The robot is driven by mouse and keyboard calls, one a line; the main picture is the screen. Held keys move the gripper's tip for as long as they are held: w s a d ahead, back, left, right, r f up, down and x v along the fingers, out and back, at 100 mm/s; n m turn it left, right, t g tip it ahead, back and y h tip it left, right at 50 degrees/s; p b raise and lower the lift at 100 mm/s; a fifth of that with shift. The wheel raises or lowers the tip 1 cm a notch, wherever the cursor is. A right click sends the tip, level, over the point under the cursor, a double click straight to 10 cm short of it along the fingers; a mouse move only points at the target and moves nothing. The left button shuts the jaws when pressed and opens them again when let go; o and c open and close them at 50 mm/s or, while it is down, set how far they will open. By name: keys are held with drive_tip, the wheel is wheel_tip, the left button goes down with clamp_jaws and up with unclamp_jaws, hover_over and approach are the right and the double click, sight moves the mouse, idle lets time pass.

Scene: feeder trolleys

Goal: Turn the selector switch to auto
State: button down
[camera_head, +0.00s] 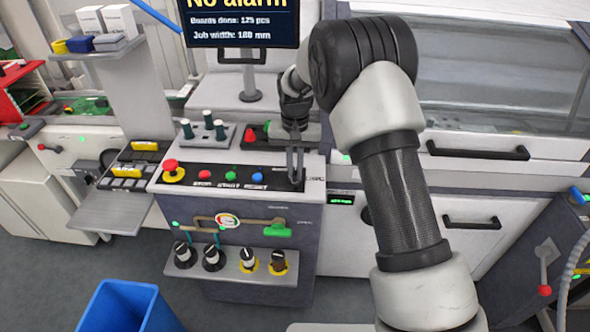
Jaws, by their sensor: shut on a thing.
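My gripper (295,165) points down at the right end of the control panel (200,187), and its narrow fingers are closed together. The selector switch is at the fingertips and mostly hidden by them, so its position cannot be read. To the left on the same panel are a red emergency-stop button (171,167) on a yellow base and red (204,174), green (231,176) and blue (258,177) buttons, with labels below them. My arm comes in from the lower right and bends over the panel.
A monitor (240,22) reading "No alarm" stands behind the panel. A shelf with several knobs (225,278) juts out below. A blue bin (130,308) is on the floor in front.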

sight(295, 172)
drive_tip(key=shift+n, duration=0.4)
drive_tip(key=c, duration=1.8)
unclamp_jaws()
drive_tip(key=shift+c, duration=0.2)
drive_tip(key=shift+r, duration=0.1)
wheel_tip(295, 172, up, 17)
drive_tip(key=shift+r, duration=0.15)
